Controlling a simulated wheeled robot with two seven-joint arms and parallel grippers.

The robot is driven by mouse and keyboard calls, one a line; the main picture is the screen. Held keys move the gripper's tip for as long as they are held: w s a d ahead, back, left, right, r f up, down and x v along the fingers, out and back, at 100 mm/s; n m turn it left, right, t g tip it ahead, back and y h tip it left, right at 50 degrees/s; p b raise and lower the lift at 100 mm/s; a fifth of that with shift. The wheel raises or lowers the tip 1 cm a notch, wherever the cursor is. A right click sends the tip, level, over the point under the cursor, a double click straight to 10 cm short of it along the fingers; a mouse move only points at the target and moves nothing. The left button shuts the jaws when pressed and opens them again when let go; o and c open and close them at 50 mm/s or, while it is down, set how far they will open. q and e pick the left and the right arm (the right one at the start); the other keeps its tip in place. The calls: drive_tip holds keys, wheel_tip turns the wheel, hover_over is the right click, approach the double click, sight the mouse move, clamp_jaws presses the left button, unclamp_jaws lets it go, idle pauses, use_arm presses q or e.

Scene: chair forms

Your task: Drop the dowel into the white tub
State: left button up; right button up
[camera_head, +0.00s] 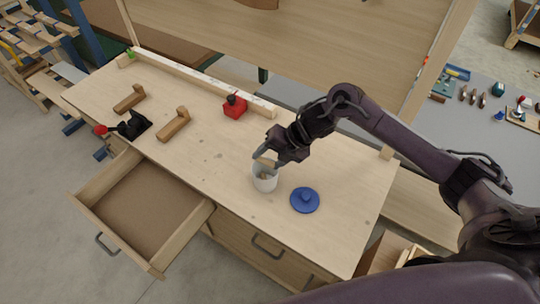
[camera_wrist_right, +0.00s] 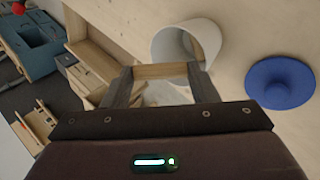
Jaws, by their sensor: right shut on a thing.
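The white tub (camera_head: 265,184) stands upright and open-topped near the front edge of the workbench. In the right wrist view the tub (camera_wrist_right: 168,45) is just beyond my fingertips. My right gripper (camera_head: 264,160) is shut on the pale wooden dowel (camera_head: 262,162), at the tub's rim in the head view. In the wrist view the dowel (camera_wrist_right: 160,71) spans between the two fingers of my right gripper (camera_wrist_right: 162,80). I cannot tell whether the dowel touches the tub. Something small and tan shows inside the tub, unclear. My left gripper is not in view.
A blue knobbed lid (camera_head: 305,200) lies right of the tub. A red object (camera_head: 235,106), two wooden blocks (camera_head: 173,124) and a black tool with a red knob (camera_head: 130,126) are on the workbench (camera_head: 215,155). An open drawer (camera_head: 150,200) juts out at front left.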

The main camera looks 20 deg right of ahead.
idle(0.3)
drive_tip(key=o, duration=1)
drive_tip(key=shift+o, duration=0.2)
drive_tip(key=shift+r+p, duration=2.95)
drive_tip(key=shift+r, duration=1.1)
